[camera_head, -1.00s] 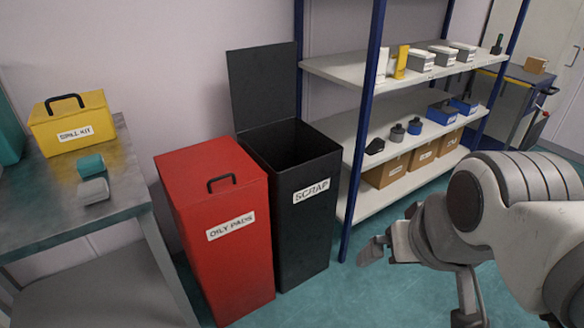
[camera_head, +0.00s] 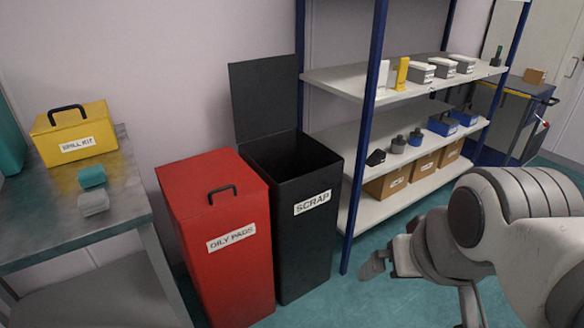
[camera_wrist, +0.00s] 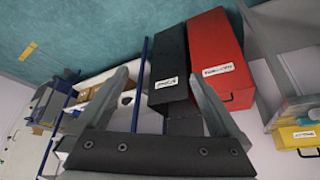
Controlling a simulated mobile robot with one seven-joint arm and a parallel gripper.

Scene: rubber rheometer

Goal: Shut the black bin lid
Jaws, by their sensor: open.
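The black bin (camera_head: 305,225), labelled SCRAP, stands on the floor between the red bin and the shelving. Its lid (camera_head: 265,98) stands open, upright at the back edge against the wall, so the dark opening shows. In the wrist view the black bin (camera_wrist: 169,52) appears rotated, beyond my fingers. My gripper (camera_wrist: 158,77) is open and empty, its two fingers spread wide. In the head view my arm is at the lower right, well to the right of the bin and apart from it and its lid.
A red bin (camera_head: 228,262) labelled OILY PADS, with its top closed, stands left of the black bin. Shelving with a blue post (camera_head: 365,140) stands close on the right. A metal table (camera_head: 120,205) holds a yellow spill kit (camera_head: 75,131). Floor shows in front of the shelves.

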